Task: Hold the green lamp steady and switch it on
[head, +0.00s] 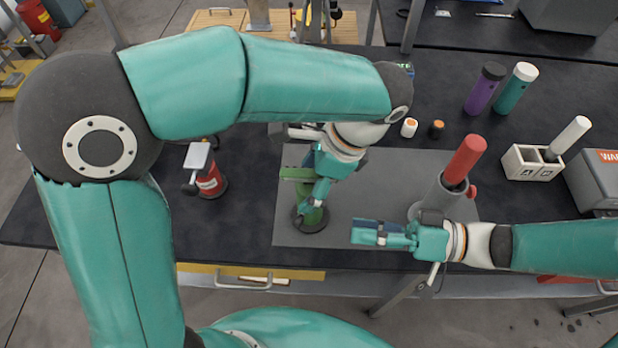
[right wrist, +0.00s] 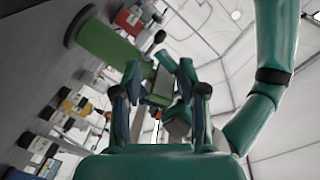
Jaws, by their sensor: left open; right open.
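The green lamp (head: 313,222) stands upright on a round dark base on the grey mat (head: 370,190). Its green head (head: 296,174) sticks out to the left at the top. My left gripper (head: 312,196) is open at the lamp, reaching down over its right side and hiding part of the post. I cannot tell whether it touches. My right gripper (head: 354,232) is open and empty, pointing left, apart from the lamp on its right. The right wrist view shows the lamp's green post (right wrist: 105,45) beyond my right gripper (right wrist: 155,65). I cannot make out a switch.
A red lamp (head: 210,184) stands to the left. A grey holder with a red-topped cylinder (head: 465,160) stands behind my right wrist. Further back are purple (head: 483,92) and teal (head: 513,92) cylinders, two small caps and a white box (head: 526,166). The mat's middle is clear.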

